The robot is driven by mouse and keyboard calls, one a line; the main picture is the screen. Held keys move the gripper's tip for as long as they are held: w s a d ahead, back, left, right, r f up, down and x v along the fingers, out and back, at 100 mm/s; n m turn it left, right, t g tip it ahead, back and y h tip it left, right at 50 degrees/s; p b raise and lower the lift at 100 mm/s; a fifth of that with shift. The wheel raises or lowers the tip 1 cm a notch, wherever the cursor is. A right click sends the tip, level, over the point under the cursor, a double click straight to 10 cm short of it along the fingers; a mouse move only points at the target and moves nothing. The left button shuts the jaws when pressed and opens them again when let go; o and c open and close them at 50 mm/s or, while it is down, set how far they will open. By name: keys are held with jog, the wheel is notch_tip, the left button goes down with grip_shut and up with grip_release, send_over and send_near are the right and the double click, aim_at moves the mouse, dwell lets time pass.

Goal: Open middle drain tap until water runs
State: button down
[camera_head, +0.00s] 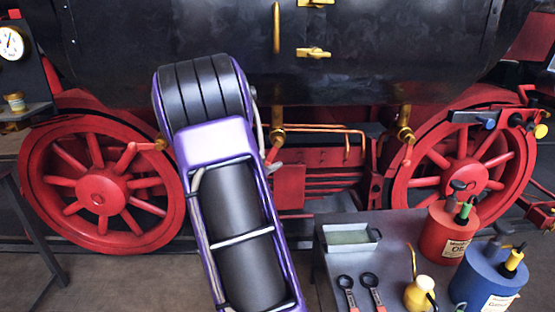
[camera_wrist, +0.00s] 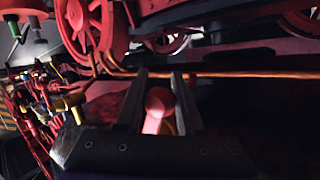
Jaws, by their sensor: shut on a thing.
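The middle drain tap (camera_head: 278,134) is brass and hangs under the black boiler in the head view, just right of my arm. Its red lever (camera_head: 272,155) shows partly beside the arm. In the wrist view my gripper (camera_wrist: 159,76) has its two dark fingers on either side of a red, round-ended lever (camera_wrist: 157,102), shut on it. My arm hides most of the gripper in the head view. I see no water stream below the middle tap.
Red spoked wheels (camera_head: 101,190) stand at left and right (camera_head: 462,172). A grey table (camera_head: 385,262) at front right holds a shallow tray (camera_head: 350,237), two spanners, a yellow oiler (camera_head: 419,294), a red oil can (camera_head: 446,235) and a blue can (camera_head: 487,280). A copper pipe (camera_wrist: 235,75) runs past my fingers.

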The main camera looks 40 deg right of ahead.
jog(key=w+a+r+m+t+y+p, duration=0.2)
jog(key=w+a+r+m+t+y, duration=0.1)
jog(key=r+m+y, duration=0.3)
jog(key=shift+w+a+r, duration=0.2)
jog(key=shift+w+a, duration=0.25)
jog(key=shift+a, duration=0.2)
jog(key=shift+r, duration=0.1)
dwell(0.6)
jog(key=c, duration=0.6)
grip_release()
jog(key=shift+o, duration=0.3)
jog(key=shift+f, duration=0.2)
jog(key=shift+s, duration=0.1)
jog(key=shift+p, duration=0.35)
